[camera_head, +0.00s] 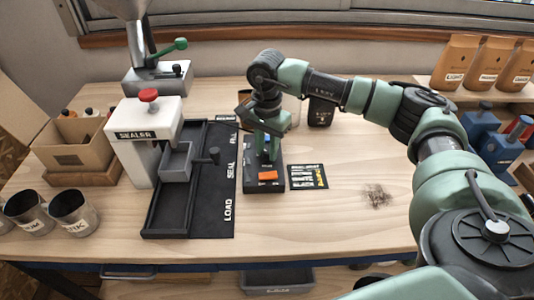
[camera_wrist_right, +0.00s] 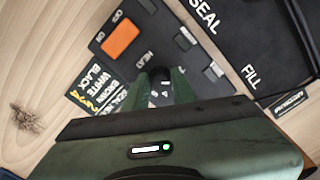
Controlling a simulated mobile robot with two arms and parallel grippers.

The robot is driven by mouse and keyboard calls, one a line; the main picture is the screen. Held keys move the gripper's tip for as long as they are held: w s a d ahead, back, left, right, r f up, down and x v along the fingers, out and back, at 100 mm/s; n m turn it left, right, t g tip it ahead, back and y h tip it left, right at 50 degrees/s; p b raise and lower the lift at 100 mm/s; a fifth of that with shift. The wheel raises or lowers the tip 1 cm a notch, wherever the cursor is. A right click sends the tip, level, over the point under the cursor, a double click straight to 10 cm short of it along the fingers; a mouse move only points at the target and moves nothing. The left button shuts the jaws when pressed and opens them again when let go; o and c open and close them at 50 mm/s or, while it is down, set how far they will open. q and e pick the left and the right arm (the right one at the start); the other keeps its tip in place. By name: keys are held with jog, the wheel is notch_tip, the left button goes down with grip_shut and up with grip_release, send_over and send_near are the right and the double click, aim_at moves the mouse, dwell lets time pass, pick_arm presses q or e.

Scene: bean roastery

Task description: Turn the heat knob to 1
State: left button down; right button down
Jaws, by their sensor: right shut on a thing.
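The dark control panel (camera_head: 250,188) lies on the table in the middle of the head view, with an orange switch (camera_head: 268,175) near its front edge. My right gripper (camera_head: 268,152) points down over the panel behind that switch. In the right wrist view the gripper (camera_wrist_right: 161,92) is shut on the heat knob (camera_wrist_right: 158,76), a dark round knob beside the HEAT label. A pale mark shows on the knob, but I cannot read its setting. The fingers hide the knob's sides. My left gripper is not in view.
A sealer (camera_head: 150,138) and a black tray (camera_head: 165,222) stand left of the panel. A printed card (camera_head: 308,177) lies to its right. Metal cups (camera_head: 72,210) and a cardboard box (camera_head: 75,142) are at far left. Dark grounds (camera_head: 376,196) lie on otherwise clear table at right.

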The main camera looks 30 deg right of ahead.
aim_at(267, 151)
jog(key=shift+n+b, duration=0.55)
jog(key=shift+n, duration=0.55)
jog(key=c, duration=1.2)
grip_release()
jog(key=shift+o, duration=0.2)
jog(key=shift+r, duration=0.15)
notch_tip(267, 151, up, 8)
jog(key=shift+f+b, duration=0.2)
jog(key=shift+b, duration=0.35)
